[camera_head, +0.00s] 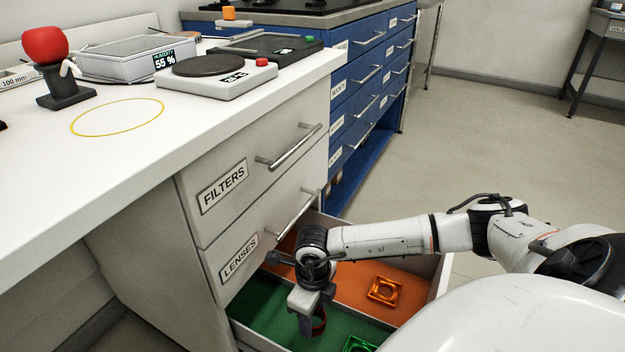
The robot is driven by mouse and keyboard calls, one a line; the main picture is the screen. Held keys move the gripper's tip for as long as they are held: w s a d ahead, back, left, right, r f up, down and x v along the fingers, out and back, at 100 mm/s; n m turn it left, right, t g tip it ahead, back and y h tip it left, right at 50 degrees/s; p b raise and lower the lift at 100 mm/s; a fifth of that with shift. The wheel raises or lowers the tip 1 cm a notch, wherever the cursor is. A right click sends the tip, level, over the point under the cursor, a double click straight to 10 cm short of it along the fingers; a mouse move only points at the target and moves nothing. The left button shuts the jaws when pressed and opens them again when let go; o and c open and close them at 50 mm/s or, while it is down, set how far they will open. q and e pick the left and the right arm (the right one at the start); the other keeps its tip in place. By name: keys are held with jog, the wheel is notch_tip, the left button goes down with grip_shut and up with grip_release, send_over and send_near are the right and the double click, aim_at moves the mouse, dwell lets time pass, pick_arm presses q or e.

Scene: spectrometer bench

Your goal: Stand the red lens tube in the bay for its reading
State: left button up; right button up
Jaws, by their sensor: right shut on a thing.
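The red lens tube (320,322) shows only in part as a dark red piece low in the open drawer, at the bottom of the view. My right gripper (311,326) points down over the green-lined part of the drawer and is shut on the red tube. The fingers hide much of the tube, and I cannot tell whether it touches the drawer floor. A yellow ring (117,117) is marked on the white bench top, with nothing inside it. I cannot tell whether this ring is the bay. My left gripper is not in view.
The open drawer has green (262,306) and orange (352,283) floors. An orange square mount (384,290) and a green one (359,344) lie inside. The bench holds a red-topped stand (62,65), a grey bin (122,60) and a white plate device (216,78).

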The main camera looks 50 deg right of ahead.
notch_tip(320, 180, down, 5)
jog(key=shift+r+b, duration=0.1)
jog(key=shift+b, duration=0.75)
jog(key=shift+f, duration=0.3)
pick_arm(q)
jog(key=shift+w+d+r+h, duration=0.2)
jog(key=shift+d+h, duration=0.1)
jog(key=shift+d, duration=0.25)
pick_arm(e)
jog(key=shift+r, duration=0.1)
jog(key=shift+f, duration=0.2)
jog(key=o, duration=1.2)
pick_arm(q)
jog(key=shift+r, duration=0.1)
pick_arm(e)
jog(key=shift+r, duration=0.1)
